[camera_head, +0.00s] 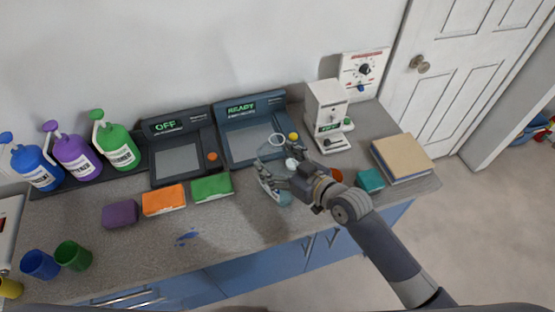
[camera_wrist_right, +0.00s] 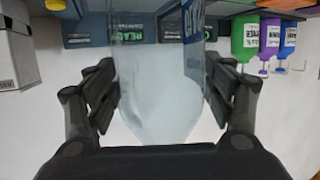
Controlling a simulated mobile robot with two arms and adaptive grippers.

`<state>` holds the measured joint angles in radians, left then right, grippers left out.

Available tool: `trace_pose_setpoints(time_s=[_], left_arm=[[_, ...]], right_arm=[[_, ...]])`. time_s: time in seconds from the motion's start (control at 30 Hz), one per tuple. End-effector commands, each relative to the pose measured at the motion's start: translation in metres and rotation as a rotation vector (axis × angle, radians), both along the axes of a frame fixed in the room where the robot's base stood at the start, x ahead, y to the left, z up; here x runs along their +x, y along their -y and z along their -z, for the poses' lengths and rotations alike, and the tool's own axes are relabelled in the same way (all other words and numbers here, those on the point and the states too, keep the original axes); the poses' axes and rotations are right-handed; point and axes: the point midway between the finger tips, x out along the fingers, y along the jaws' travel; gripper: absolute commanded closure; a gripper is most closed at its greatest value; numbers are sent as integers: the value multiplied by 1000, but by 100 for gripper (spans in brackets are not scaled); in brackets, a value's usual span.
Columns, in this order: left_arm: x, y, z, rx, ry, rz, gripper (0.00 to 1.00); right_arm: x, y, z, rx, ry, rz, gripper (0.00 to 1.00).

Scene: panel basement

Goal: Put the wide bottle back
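A clear, see-through bottle (camera_wrist_right: 155,85) with blue lettering on its side is between the two fingers of my right gripper (camera_wrist_right: 160,95) in the right wrist view. The finger pads press against both of its sides. In the head view my right gripper (camera_head: 268,165) is over the counter, in front of the device reading READY (camera_head: 255,135). The bottle is hard to make out there, being see-through and partly covered by the gripper. My left gripper is out of view.
Blue, purple and green pump bottles (camera_head: 117,148) stand at the back left of the counter (camera_head: 235,225). A device reading OFF (camera_head: 178,160), orange (camera_head: 163,200) and green (camera_head: 211,188) blocks, cups (camera_head: 73,256), a white machine (camera_head: 326,105) and a tan-topped stack (camera_head: 402,157) surround the free front middle.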

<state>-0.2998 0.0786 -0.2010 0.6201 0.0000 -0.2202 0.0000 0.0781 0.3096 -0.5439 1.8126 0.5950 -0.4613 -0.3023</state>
Motion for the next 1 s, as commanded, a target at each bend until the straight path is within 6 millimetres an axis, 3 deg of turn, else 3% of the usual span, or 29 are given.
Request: trace_pose_setpoints(time_s=[0.33, 0.8, 1.0], left_arm=[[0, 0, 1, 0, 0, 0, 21], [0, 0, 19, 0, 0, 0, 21], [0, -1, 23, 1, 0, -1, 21]], right_arm=[[-6, 6, -4, -1, 0, 0, 25], [-67, 58, -28, -2, -1, -1, 25], [-82, 72, -35, -1, -1, 0, 25]])
